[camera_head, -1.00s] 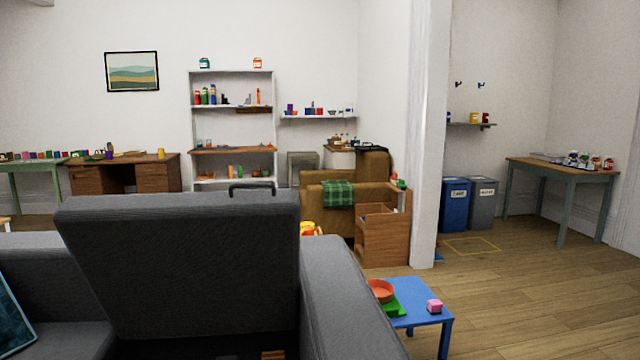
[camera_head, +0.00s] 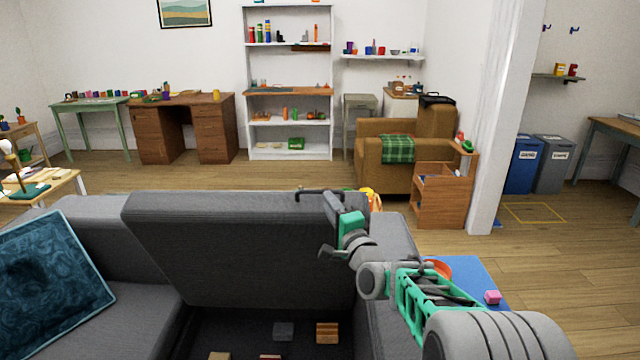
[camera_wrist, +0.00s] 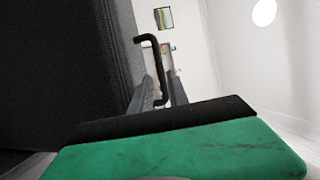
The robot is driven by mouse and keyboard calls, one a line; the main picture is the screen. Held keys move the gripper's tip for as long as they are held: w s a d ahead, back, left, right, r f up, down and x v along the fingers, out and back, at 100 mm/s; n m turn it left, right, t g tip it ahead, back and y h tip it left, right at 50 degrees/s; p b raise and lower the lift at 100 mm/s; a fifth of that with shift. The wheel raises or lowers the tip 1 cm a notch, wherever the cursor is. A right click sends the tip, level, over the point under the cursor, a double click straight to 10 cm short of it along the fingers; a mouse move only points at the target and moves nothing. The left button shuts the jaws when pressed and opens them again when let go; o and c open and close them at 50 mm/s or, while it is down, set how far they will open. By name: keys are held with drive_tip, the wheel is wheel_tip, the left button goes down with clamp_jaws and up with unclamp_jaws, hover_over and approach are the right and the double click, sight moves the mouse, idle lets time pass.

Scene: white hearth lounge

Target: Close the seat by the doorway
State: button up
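The seat by the doorway is a dark grey sofa seat panel (camera_head: 240,250), tilted up over an open storage box (camera_head: 250,335). A dark handle (camera_head: 318,190) stands on its top edge at the right. My gripper (camera_head: 333,208) is at the panel's upper right corner, close to the handle. In the wrist view the two fingers of my gripper (camera_wrist: 161,90) are apart, and the handle (camera_wrist: 160,75) shows between and beyond them. I cannot tell whether they touch it. The panel's dark face (camera_wrist: 60,70) fills the left of that view.
Several small blocks lie in the open box, one being a wooden block (camera_head: 327,332). A teal cushion (camera_head: 45,285) leans on the sofa's left part. A blue low table (camera_head: 470,275) stands right of the sofa. A brown armchair (camera_head: 400,165) and wooden cabinet (camera_head: 447,200) stand behind.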

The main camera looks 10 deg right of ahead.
sight(320, 192)
drive_tip(key=x, duration=0.6)
drive_tip(key=shift+s+a, duration=0.1)
drive_tip(key=shift+a, duration=0.3)
drive_tip(key=shift+d, duration=0.1)
clamp_jaws()
idle(0.8)
